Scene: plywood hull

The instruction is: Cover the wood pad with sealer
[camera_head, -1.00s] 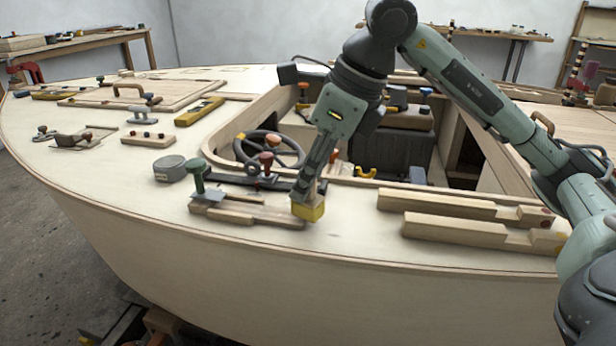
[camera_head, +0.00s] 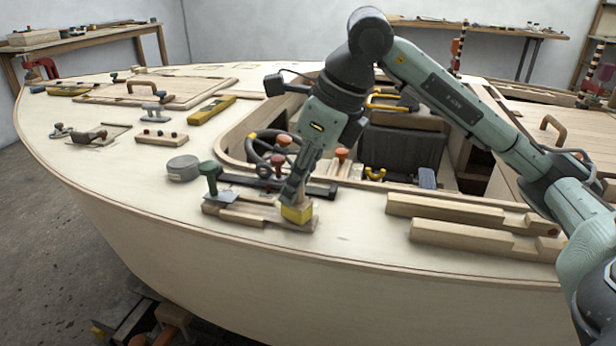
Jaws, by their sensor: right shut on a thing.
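My right gripper (camera_head: 294,192) comes down from above and is shut on a wooden-handled applicator with a yellow block end (camera_head: 297,213). The yellow end is low over the right end of a flat wood pad (camera_head: 248,214) on the deck near the hull's edge; whether it touches cannot be told. The pad is pale wood with a notched shape, partly hidden by the yellow block. No sealer coating can be made out on the pad. My left gripper is not in view.
A dark flat bar (camera_head: 250,182) lies just behind the pad. Notched timbers (camera_head: 460,236) lie to the right. Behind is the open cockpit with a steering wheel (camera_head: 268,147). The deck's front left is clear.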

